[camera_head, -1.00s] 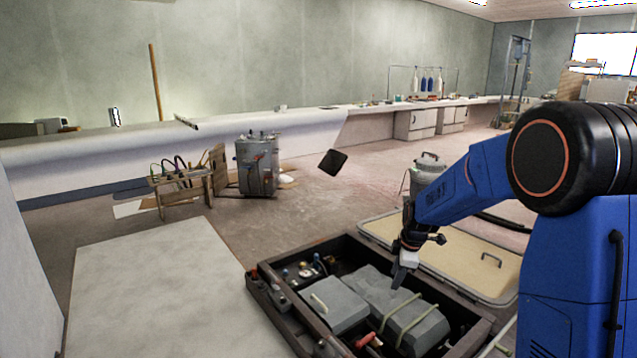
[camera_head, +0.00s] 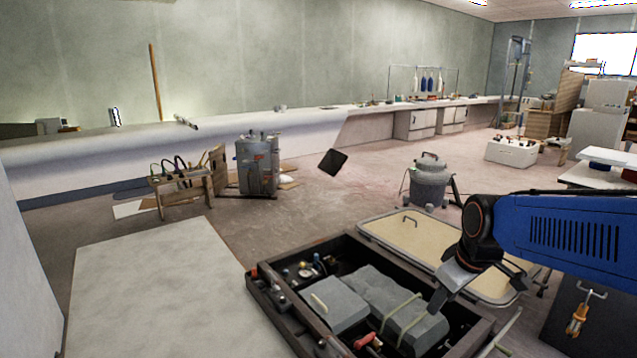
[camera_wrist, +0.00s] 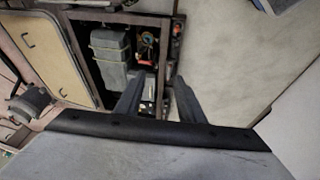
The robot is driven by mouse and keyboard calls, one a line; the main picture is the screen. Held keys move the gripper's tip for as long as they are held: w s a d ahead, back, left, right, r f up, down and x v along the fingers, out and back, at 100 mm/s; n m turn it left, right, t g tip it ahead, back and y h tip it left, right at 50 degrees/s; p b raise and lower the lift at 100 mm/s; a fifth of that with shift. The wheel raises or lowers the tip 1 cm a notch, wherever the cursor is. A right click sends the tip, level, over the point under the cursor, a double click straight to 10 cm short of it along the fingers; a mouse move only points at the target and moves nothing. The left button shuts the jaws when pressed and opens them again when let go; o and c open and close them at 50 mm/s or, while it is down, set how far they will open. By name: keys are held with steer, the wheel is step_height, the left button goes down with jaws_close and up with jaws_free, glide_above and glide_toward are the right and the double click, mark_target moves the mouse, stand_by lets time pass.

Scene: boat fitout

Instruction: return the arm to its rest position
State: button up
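My gripper (camera_head: 470,283) hangs from my blue arm at the right of the head view, above the right end of a dark open compartment (camera_head: 268,296). In the wrist view its two dark fingers (camera_wrist: 157,88) stand apart with a gap between them, so it is open. Nothing is held between them. Grey boxes (camera_head: 335,303) lie in the compartment, one with light straps (camera_head: 412,325). They also show past the fingers in the wrist view (camera_wrist: 112,62).
A tan hatch lid (camera_head: 400,237) lies beside the compartment. A grey vacuum canister (camera_head: 430,185) stands behind it. A pale flat surface (camera_head: 165,290) fills the left front. A steel tank (camera_head: 257,165) and small wooden stand (camera_head: 180,185) are farther back. Open floor lies between.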

steer(key=s+d+m, duration=0.1)
steer(key=s+m, duration=0.5)
steer(key=s, duration=1)
steer(key=shift+s+d+f+t+h, duration=0.3)
steer(key=shift+s+d+f+t, duration=0.05)
steer(key=shift+s+f+t, duration=0.1)
